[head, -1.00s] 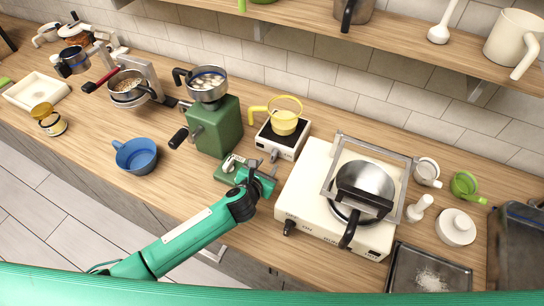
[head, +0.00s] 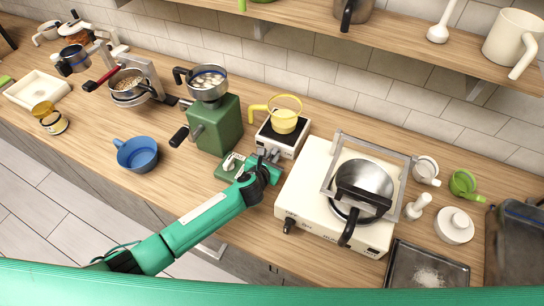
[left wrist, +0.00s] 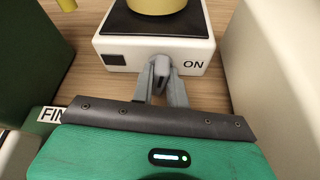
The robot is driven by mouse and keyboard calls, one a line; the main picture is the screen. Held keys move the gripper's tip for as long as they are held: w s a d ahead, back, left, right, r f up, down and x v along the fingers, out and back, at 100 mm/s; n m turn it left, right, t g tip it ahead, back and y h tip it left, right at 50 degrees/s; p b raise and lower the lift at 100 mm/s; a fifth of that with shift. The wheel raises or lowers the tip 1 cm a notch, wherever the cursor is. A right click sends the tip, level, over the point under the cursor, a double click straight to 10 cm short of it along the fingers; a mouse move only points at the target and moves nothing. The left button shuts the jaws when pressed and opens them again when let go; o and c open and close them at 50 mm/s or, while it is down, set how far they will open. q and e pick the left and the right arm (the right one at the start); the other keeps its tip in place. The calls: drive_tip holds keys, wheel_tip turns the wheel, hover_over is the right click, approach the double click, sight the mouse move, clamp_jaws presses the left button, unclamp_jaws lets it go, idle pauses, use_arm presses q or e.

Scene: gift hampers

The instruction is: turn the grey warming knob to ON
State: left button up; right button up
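The white warmer (head: 285,149) stands on the counter with a yellow pot (head: 284,120) on its dark top. Its front faces me in the left wrist view, with a dark square at left and "ON" (left wrist: 194,64) at right. The grey warming knob (left wrist: 161,67) is on that front, between the two marks, and stands roughly upright. My left gripper (head: 271,160) is at the warmer's front. In the left wrist view its two grey fingers (left wrist: 161,74) are close together, one on each side of the knob, and appear shut on it. My right gripper is not in view.
A green grinder (head: 216,125) stands left of the warmer, with a green base (head: 229,167) in front. A blue cup (head: 137,154) sits farther left. A shelf (head: 400,38) runs above.

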use_arm(q)
drive_tip(key=shift+s+d+m+y+p, duration=0.15)
drive_tip(key=shift+m+y+p, duration=0.15)
drive_tip(key=shift+m+p, duration=0.35)
clamp_jaws()
drive_tip(key=shift+f+m+t+y, duration=0.1)
drive_tip(key=shift+m+t+y, duration=0.45)
drive_tip(key=shift+m, duration=0.3)
drive_tip(key=o, duration=0.7)
unclamp_jaws()
drive_tip(key=shift+o, duration=0.2)
drive_tip(key=shift+r, duration=0.4)
wheel_tip(320, 180, up, 19)
drive_tip(key=b, duration=0.1)
drive_tip(key=shift+r, duration=0.1)
